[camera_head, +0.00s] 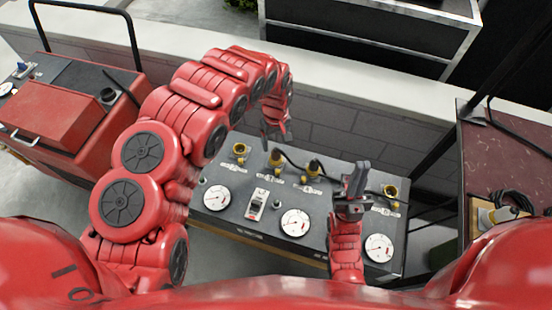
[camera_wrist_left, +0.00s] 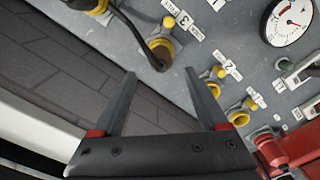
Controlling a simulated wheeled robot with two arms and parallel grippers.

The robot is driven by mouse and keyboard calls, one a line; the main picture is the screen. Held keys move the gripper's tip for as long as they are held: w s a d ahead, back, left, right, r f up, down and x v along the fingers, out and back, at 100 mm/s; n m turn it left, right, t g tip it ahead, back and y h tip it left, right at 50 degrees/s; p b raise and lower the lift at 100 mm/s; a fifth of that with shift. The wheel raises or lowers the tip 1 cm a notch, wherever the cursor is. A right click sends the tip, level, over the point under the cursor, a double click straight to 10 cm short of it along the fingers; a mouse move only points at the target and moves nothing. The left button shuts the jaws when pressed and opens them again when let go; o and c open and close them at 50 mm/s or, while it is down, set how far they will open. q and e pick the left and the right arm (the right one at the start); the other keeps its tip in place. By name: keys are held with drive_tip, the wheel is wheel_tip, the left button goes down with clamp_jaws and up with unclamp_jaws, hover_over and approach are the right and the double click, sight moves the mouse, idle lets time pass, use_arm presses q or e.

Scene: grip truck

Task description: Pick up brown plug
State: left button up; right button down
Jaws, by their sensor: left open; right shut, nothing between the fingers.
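A brown plug (camera_wrist_left: 160,48) with a black cable sits in the socket marked 3 in the left wrist view. In the head view, a brownish-yellow plug (camera_head: 276,158) stands in the panel's back row just below my left gripper (camera_head: 274,134). I cannot tell if these are the same plug. My left gripper also shows in the left wrist view (camera_wrist_left: 160,74); its fingers are open and empty, with the plug beyond the gap between the tips. My right gripper (camera_head: 357,180) is shut and empty above the right part of the panel.
The grey panel (camera_head: 262,231) carries several white gauges and a switch (camera_head: 257,205). Another yellow connector (camera_head: 313,167) with a black cable stands to the right. A red machine (camera_head: 60,115) is at left, a brick wall behind, and a dark red table (camera_head: 505,155) at right.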

sight(276, 149)
use_arm(q)
drive_tip(key=shift+s+f+p, duration=0.15)
drive_tip(key=shift+f+p, duration=0.2)
drive_tip(key=shift+f, duration=0.3)
drive_tip(key=f, duration=0.1)
drive_tip(key=f+p, duration=0.1)
drive_tip(key=f, duration=0.1)
drive_tip(key=shift+s+d, duration=0.1)
drive_tip(key=shift+s, duration=0.1)
drive_tip(key=shift+f, duration=0.65)
clamp_jaws()
